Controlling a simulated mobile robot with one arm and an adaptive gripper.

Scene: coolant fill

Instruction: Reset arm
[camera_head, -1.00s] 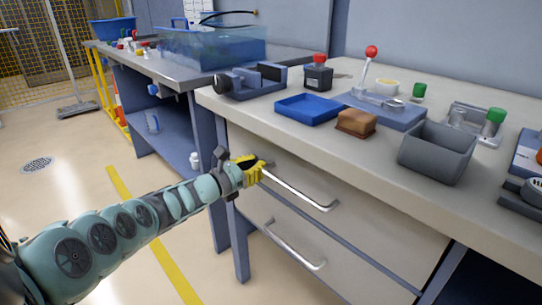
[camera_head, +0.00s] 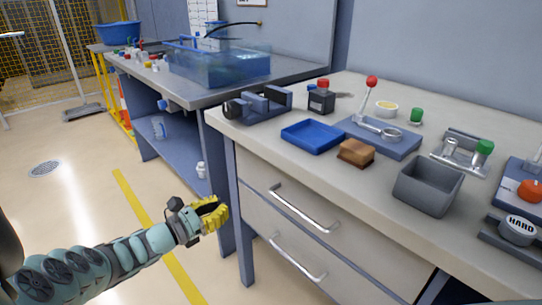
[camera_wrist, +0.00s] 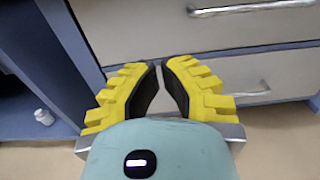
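My gripper (camera_head: 214,212) has yellow ridged fingers at the end of my teal arm.
The workbench (camera_head: 262,135) carries a vise (camera_head: 258,104), blue tray (camera_head: 312,137), brown sponge block (camera_head: 356,152) and grey bin (camera_head: 428,186). A second bench (camera_head: 200,92) holds a clear blue tank (camera_head: 220,65). The floor left of the bench is clear, with a yellow line (camera_head: 140,200).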

